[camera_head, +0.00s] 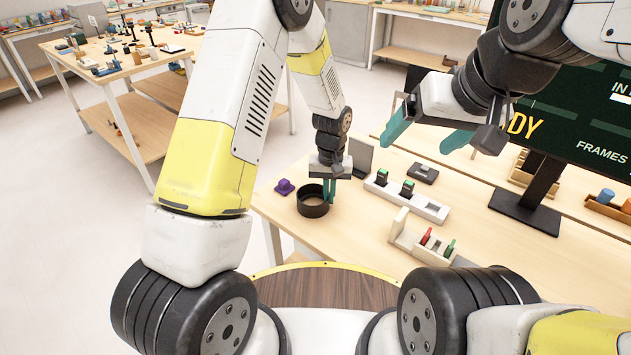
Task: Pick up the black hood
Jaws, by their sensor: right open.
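The black hood (311,209), a short open ring, stands on the wooden table near its left end. My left gripper (330,194) points down at the hood's right side. Its teal fingers are close together at the rim, with the hood's wall apparently between them. The hood appears to rest on the tabletop; any gap beneath it is too small to tell. My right gripper (431,133) is open and empty, raised above the table at the upper right, well apart from the hood.
A purple knobbed piece (285,187) sits just left of the hood. A grey upright plate (361,156) stands behind. To the right are a grey slotted tray (432,209), a pale rack (405,240), a small dark box (423,173) and a monitor stand (530,208).

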